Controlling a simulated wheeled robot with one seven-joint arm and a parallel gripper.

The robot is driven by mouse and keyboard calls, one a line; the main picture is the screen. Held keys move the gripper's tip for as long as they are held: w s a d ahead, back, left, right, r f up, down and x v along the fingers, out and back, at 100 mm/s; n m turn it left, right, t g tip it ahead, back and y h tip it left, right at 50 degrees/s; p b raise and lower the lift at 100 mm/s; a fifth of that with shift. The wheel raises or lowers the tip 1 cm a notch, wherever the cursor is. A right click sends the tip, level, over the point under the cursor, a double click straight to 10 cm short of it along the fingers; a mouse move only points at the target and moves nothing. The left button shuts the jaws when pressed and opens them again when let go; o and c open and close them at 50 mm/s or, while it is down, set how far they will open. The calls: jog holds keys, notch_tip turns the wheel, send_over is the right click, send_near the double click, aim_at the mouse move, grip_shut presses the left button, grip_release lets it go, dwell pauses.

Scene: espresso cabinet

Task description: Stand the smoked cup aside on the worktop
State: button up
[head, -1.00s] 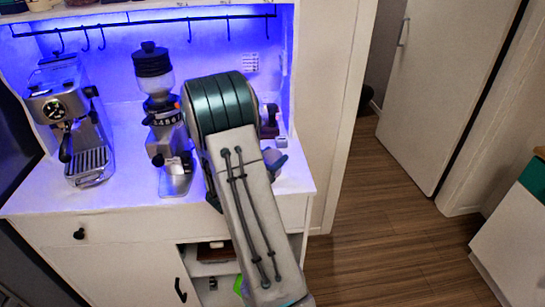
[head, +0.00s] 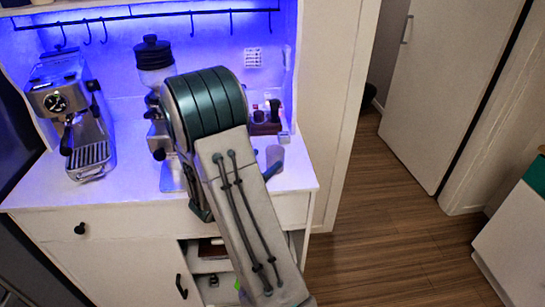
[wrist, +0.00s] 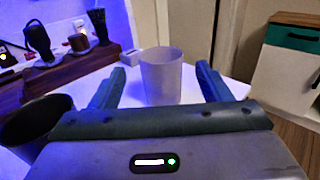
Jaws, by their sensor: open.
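The smoked cup (head: 275,154), grey and slightly see-through, stands upright on the worktop (head: 297,176) near its right end. In the wrist view the cup (wrist: 161,78) stands straight ahead, between the lines of my two fingers. My gripper (wrist: 161,73) is open, with a blue finger on each side of the cup and a visible gap on both sides. In the head view my arm hides most of the gripper; one blue finger (head: 272,171) shows just in front of the cup.
A dark round vessel (wrist: 36,118) is close at the lower left of the wrist view. A wooden stand with tools (head: 265,124) is behind the cup. The grinder (head: 155,65) and espresso machine (head: 70,115) are further left. The worktop's right edge is near the cup.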

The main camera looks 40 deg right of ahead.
jog(key=v, duration=0.6)
jog(key=shift+b, duration=0.4)
jog(key=s+a+r+m+g+y, duration=0.1)
jog(key=s+a+m+g+y, duration=0.2)
jog(key=s+m+g+y, duration=0.7)
jog(key=s+a+r+m+t+y, duration=0.1)
jog(key=s+a+m+t+y, duration=0.2)
jog(key=a, duration=0.4)
jog(key=s+a+r+m+t+y, duration=0.2)
jog(key=s+a+m+t+y, duration=0.1)
jog(key=a+m, duration=0.5)
jog(key=t+y, duration=0.1)
jog(key=t, duration=0.1)
jog(key=shift+s+a+r+t, duration=0.2)
jog(key=shift+a+t, duration=0.05)
jog(key=shift+t, duration=0.05)
jog(key=shift+d, duration=0.1)
